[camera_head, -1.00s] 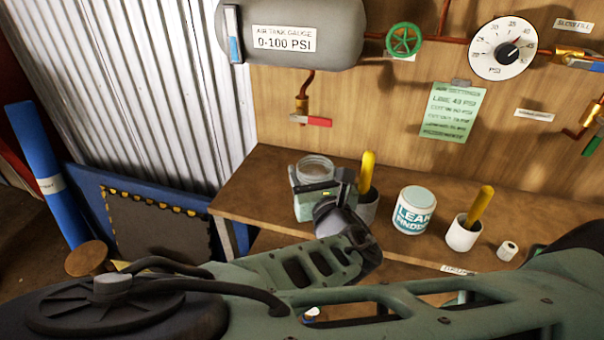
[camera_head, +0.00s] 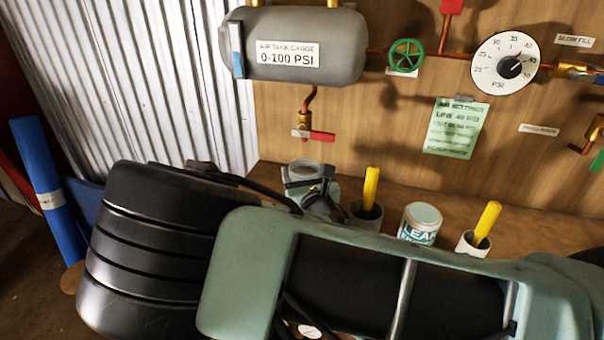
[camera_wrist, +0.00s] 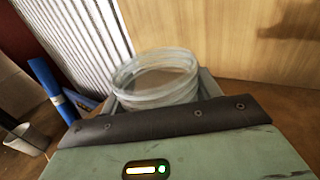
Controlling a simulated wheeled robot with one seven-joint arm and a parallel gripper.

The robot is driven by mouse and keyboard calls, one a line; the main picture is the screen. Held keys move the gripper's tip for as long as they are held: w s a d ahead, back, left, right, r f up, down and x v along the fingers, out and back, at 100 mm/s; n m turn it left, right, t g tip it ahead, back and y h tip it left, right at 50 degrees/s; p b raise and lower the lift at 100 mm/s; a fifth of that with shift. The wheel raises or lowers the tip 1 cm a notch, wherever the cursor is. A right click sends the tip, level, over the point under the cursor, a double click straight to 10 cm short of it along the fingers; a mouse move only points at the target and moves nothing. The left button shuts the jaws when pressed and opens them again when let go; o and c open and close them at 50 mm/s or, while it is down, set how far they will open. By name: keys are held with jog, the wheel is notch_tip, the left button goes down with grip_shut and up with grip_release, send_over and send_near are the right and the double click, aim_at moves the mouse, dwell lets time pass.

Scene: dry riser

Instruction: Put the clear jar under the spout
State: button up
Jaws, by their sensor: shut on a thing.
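The clear jar (camera_head: 305,168) stands upright on the wooden bench in the head view, its lower part hidden by my gripper (camera_head: 312,188). My gripper is shut on the jar. In the wrist view the jar's open rim (camera_wrist: 155,75) rises above the edge of my gripper (camera_wrist: 160,112), whose fingertips are mostly hidden. The brass spout (camera_head: 304,122) with a red lever (camera_head: 322,136) hangs from the grey air tank (camera_head: 290,45), above the jar in the picture. I cannot tell the exact depth between the jar and the spout.
On the bench to the right stand a dark-mouthed cup with a yellow handle (camera_head: 371,188), a leak finder tin (camera_head: 420,222) and a white cup (camera_head: 470,246) with another yellow handle. A green valve wheel (camera_head: 405,55) and a gauge (camera_head: 503,62) are on the back panel.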

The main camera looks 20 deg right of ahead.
jog(key=shift+f, duration=0.3)
jog(key=o, duration=1)
jog(key=shift+o, duration=0.2)
jog(key=shift+r, duration=0.1)
jog(key=s, duration=0.3)
jog(key=s+b, duration=0.1)
jog(key=s, duration=0.2)
jog(key=s+a, duration=0.1)
jog(key=s, duration=0.3)
jog(key=shift+b, duration=0.35)
jog(key=shift+s+r+p, duration=0.3)
jog(key=shift+s+p, duration=0.05)
jog(key=shift+p, duration=0.5)
jog(key=shift+s+f+p, duration=0.1)
jog(key=shift+s+p, duration=0.35)
jog(key=shift+s, duration=0.1)
jog(key=shift+s+f, duration=0.15)
